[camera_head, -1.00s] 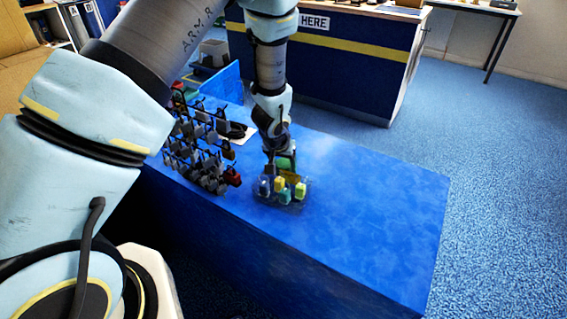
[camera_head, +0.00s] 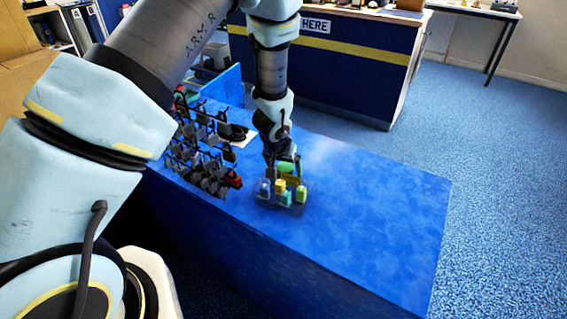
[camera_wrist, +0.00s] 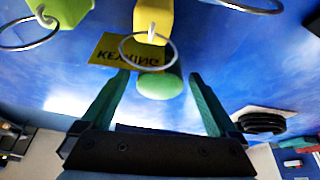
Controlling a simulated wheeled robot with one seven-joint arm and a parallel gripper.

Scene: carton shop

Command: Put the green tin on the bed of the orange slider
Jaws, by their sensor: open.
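A rounded green thing (camera_wrist: 160,85), perhaps the green tin, shows between my finger tips in the wrist view, partly behind a yellow lettered card. A green patch (camera_head: 287,166) shows beside my gripper in the head view. My gripper (camera_wrist: 160,77) is open, with its two teal fingers apart on either side of the green thing. I cannot tell contact. In the head view my gripper (camera_head: 284,171) is low over the blue counter, at the far edge of a clear tray. I cannot make out an orange slider in either view.
The clear tray (camera_head: 268,200) holds several coloured key tags. A dark rack (camera_head: 195,155) hung with several padlocks stands left of it on the blue counter (camera_head: 370,215). A round black thing (camera_wrist: 262,122) lies right in the wrist view. The counter's right side is clear.

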